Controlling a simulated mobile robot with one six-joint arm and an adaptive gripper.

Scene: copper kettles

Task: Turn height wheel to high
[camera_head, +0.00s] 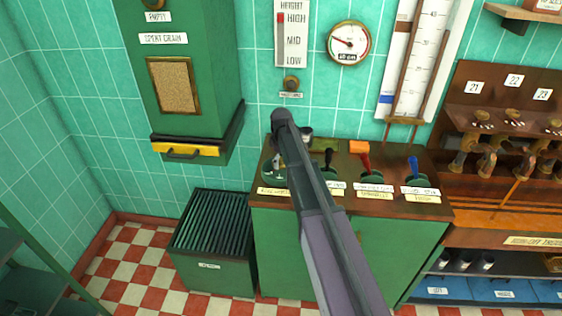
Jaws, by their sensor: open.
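The height wheel, a small brass knob (291,84), is on the teal tiled wall with a small label under it. Above it is a white height scale (291,50) marked HIGH, MID and LOW. A red marker (281,18) in its slot stands beside HIGH. My arm reaches up from the bottom, and its dark rounded upper end is below the wheel, apart from it in the picture. I cannot make out my gripper or its fingers; the arm may hide them.
A round gauge (348,43) and a tall ruled board (414,60) are right of the scale. A green cabinet (182,75) with a yellow-fronted drawer juts out at left. A green counter (385,205) with several coloured-handled tools stands below. A slatted bin (213,245) is beside it.

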